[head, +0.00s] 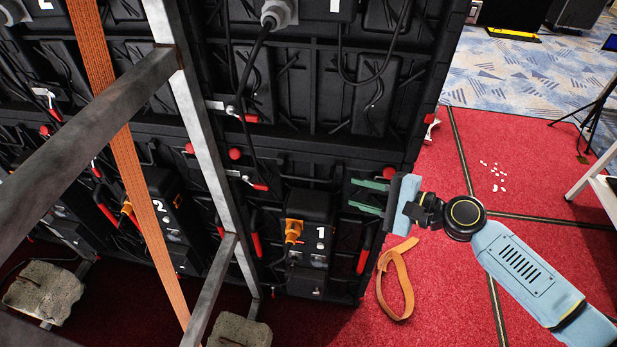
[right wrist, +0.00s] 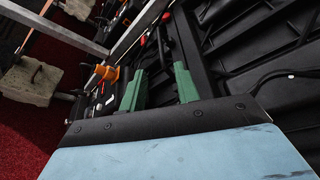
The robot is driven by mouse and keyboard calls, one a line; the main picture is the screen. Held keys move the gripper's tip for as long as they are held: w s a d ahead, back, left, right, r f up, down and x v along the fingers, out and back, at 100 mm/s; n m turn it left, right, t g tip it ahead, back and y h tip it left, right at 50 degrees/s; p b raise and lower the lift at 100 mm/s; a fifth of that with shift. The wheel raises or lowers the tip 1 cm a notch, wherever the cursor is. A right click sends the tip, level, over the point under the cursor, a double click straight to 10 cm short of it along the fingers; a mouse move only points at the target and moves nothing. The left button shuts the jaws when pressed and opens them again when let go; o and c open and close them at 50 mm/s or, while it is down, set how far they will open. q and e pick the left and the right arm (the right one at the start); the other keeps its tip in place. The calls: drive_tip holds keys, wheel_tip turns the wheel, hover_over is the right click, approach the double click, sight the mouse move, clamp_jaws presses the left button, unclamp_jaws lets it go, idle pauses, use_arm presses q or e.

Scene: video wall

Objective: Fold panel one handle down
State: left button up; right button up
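Panel one (head: 309,238) is the black lower-right panel with a white "1" on its box and an orange connector (head: 292,231). A handle with a red grip (head: 364,252) hangs at its right edge, and another red-gripped handle (head: 255,240) is at its left. My right gripper (head: 368,196) is in front of the panel's right edge, above the right red grip. Its two green fingers are apart, with nothing clearly held between them. In the right wrist view the fingers (right wrist: 160,88) point toward the black panel back. My left gripper is out of view.
A metal frame (head: 200,130) and an orange strap (head: 140,190) stand before the wall at left. Stone-like weights (head: 42,292) sit on the floor. A loose strap (head: 397,285) lies near panel one. Red carpet (head: 450,290) is mostly open at right; a tripod (head: 592,125) stands beyond.

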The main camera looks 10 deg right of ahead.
sight(308, 179)
drive_tip(key=p+x, duration=0.1)
drive_tip(key=x, duration=1.2)
drive_tip(key=shift+a+r, duration=0.1)
drive_tip(key=shift+a, duration=0.05)
drive_tip(key=shift+c, duration=0.2)
clamp_jaws()
